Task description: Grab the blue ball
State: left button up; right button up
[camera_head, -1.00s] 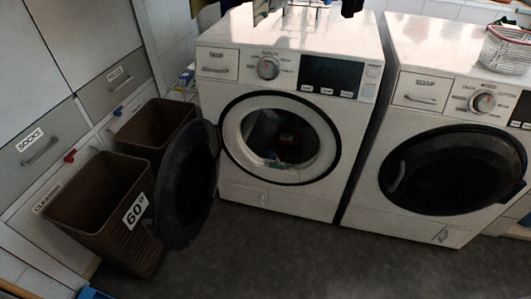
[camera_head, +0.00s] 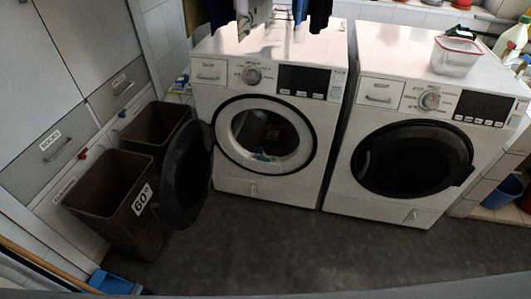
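I cannot make out a blue ball for sure in this view. The left washing machine (camera_head: 268,188) stands with its round door (camera_head: 187,178) swung open to the left. Inside its drum lie small light and bluish items (camera_head: 264,157), too small to tell apart. Neither of my grippers is in view.
Two brown baskets (camera_head: 112,238) (camera_head: 150,132) stand left of the open door. The right machine (camera_head: 372,214) is shut, with a clear container (camera_head: 455,56) on top. A blue bucket (camera_head: 502,192) stands at far right. Clothes (camera_head: 253,12) hang above. The grey floor (camera_head: 300,245) in front is clear.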

aim_at(258, 148)
jog(key=i+l+z, duration=0.1)
jog(key=i+l, duration=0.65)
jog(key=i, duration=0.2)
jog(key=i+l+z, duration=0.15)
jog(key=i+l, duration=0.2)
jog(key=i, duration=0.15)
jog(key=i+l, duration=0.25)
jog(key=i, duration=0.25)
jog(key=l+z, duration=0.05)
